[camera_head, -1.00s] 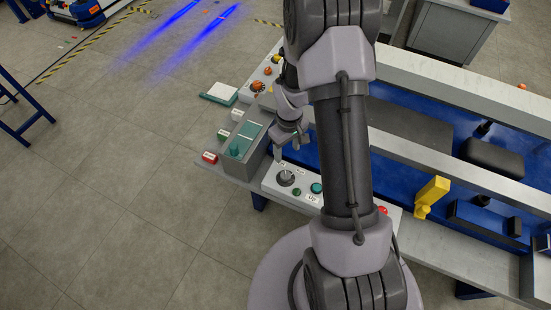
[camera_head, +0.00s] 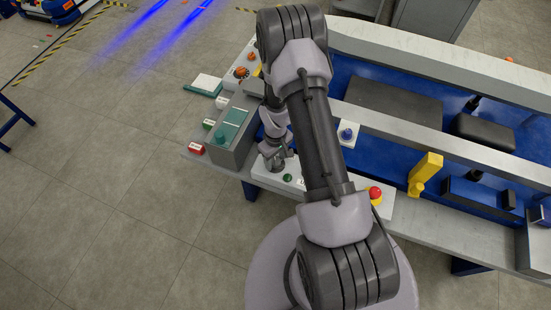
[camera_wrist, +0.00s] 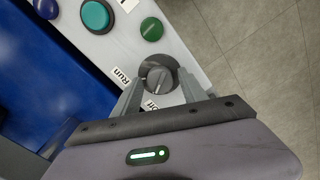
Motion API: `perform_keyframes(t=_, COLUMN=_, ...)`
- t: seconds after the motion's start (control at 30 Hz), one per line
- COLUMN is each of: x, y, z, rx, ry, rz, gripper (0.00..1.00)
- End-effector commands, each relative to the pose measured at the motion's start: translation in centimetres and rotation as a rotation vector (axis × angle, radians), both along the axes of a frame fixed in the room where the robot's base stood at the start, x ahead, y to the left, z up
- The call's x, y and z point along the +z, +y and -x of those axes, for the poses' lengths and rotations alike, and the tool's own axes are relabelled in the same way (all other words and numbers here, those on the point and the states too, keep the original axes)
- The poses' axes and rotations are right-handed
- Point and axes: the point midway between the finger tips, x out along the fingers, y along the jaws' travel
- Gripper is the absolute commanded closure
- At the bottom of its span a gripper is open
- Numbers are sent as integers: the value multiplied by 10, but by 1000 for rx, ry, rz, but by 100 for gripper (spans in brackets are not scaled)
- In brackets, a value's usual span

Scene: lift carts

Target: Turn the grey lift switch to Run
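The grey lift switch (camera_wrist: 160,78) is a round ridged knob on a white panel in the wrist view. A "Run" label (camera_wrist: 120,76) lies to its left and a partly covered "Off" label (camera_wrist: 150,104) lies below it. I cannot tell surely which label its ridge points to. My gripper (camera_wrist: 159,76) is open, with one finger on each side of the knob; I cannot tell whether they touch it. In the head view my gripper (camera_head: 277,162) is down over the white panel and hides the switch.
A green button (camera_wrist: 151,29) and a larger teal button (camera_wrist: 95,15) sit near the switch. A grey box with a green face (camera_head: 232,128) stands close to the left.

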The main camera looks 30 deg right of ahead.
Motion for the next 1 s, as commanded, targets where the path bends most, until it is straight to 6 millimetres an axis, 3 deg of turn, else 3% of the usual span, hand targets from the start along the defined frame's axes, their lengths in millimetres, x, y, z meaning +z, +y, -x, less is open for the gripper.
perform_keyframes(t=0.03, x=0, y=0, z=0, rx=0, ry=0, rz=0, gripper=62)
perform_keyframes(t=0.23, x=0, y=0, z=0, rx=0, ry=0, rz=0, gripper=100)
perform_keyframes(t=0.57, x=0, y=0, z=0, rx=-50, ry=-1, rz=0, gripper=100)
perform_keyframes(t=1.0, x=-2, y=0, z=-1, rx=-400, ry=-2, rz=1, gripper=100)
